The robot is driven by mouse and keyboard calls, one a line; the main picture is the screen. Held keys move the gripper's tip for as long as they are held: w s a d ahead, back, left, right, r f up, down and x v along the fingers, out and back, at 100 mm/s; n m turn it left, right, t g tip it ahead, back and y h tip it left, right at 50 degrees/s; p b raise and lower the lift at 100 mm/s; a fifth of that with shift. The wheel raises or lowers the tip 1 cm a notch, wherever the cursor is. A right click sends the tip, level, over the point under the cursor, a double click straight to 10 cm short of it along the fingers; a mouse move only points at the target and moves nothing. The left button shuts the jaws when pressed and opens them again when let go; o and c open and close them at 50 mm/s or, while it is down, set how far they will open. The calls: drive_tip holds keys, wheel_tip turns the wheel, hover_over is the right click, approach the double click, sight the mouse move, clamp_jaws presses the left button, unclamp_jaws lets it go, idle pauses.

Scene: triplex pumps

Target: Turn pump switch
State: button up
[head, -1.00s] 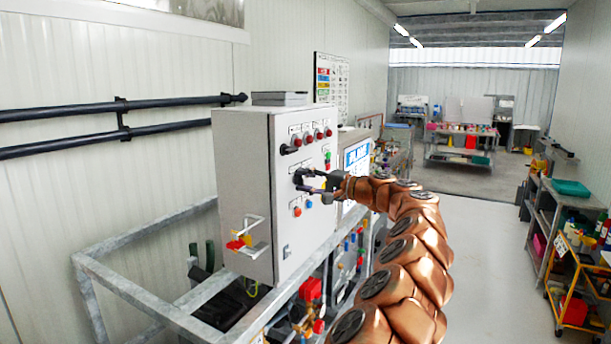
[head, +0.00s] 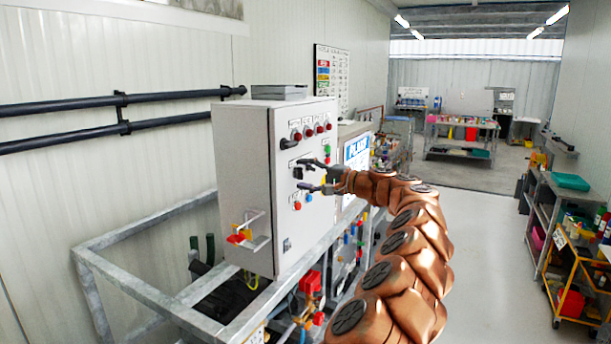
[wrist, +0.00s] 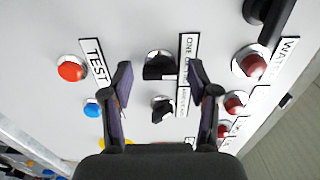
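The grey control cabinet (head: 242,180) stands at the centre of the head view, with switches and lamps on its front panel. In the wrist view a black rotary switch (wrist: 160,66) with a pale rim sits between my fingertips, and a second black switch (wrist: 163,108) lies just below it. My gripper (head: 306,174) is open at the panel, one finger above the other in the head view. In the wrist view my gripper (wrist: 160,76) has a finger on each side of the upper switch, with gaps to both. Which switch is the pump switch I cannot read.
A red button (wrist: 72,69) and a blue button (wrist: 92,108) are left of my fingers. Red lamps (wrist: 250,64) and a black handle (wrist: 268,20) are to the right. A galvanised frame (head: 140,288) surrounds the cabinet's base. The floor (head: 485,230) to the right is clear.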

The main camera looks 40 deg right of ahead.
drive_tip(key=shift+s, duration=0.1)
drive_tip(key=v, duration=1.1)
drive_tip(key=shift+s+d, duration=0.15)
drive_tip(key=shift+s, duration=0.25)
